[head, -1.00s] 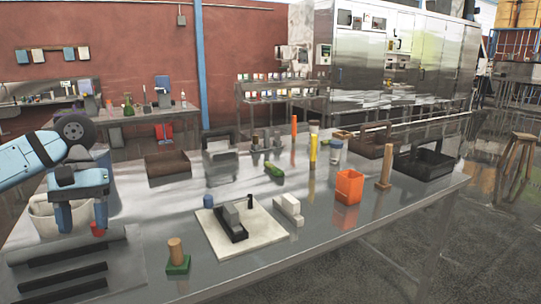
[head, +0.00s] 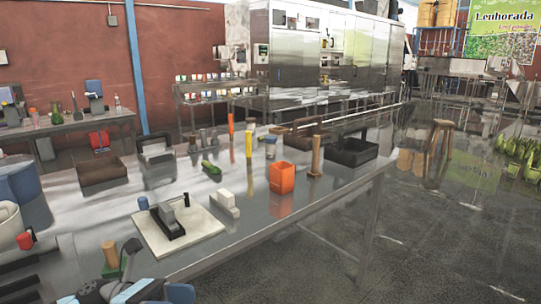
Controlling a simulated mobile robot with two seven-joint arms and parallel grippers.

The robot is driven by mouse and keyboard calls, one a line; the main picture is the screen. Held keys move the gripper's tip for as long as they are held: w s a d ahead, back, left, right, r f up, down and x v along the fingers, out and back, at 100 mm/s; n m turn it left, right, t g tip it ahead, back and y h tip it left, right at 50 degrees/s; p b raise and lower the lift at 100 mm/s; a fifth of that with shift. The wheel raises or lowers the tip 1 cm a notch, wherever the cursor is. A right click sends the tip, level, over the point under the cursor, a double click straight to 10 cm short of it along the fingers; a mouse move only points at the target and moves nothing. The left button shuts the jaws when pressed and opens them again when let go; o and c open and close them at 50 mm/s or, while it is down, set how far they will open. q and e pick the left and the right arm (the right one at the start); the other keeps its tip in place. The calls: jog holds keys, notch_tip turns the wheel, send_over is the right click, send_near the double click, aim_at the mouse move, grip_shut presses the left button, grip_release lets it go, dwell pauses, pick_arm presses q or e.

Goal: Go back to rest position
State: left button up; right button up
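Part of my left arm shows at the bottom left edge in the head view, grey and light blue. Its gripper fingers are not visible, so I cannot see whether it holds anything. My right arm and gripper are out of view. The grey metal table (head: 262,207) stretches from the lower left to the back right. A small red object (head: 25,240) is at the left edge beside a white bucket (head: 8,222), which is cut off by the frame.
On the table are a white board (head: 202,222) with a black device, an orange box (head: 282,178), a wooden post on a base (head: 316,155), a black crate (head: 352,152) and a brown tray (head: 101,172). A stool (head: 440,140) stands right. Open floor lies front right.

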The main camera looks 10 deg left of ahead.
pick_arm(q)
notch_tip(320, 180, down, 14)
jog(key=d+n+t+y, duration=0.2)
jog(key=n+t+y, duration=1.15)
jog(key=n, duration=1.85)
jog(key=s+f+n+g+y, duration=0.3)
jog(key=s+f+n, duration=1)
jog(key=f+n, duration=0.25)
notch_tip(320, 180, up, 16)
jog(key=m+p, duration=0.1)
jog(key=p, duration=2)
jog(key=shift+a, duration=0.4)
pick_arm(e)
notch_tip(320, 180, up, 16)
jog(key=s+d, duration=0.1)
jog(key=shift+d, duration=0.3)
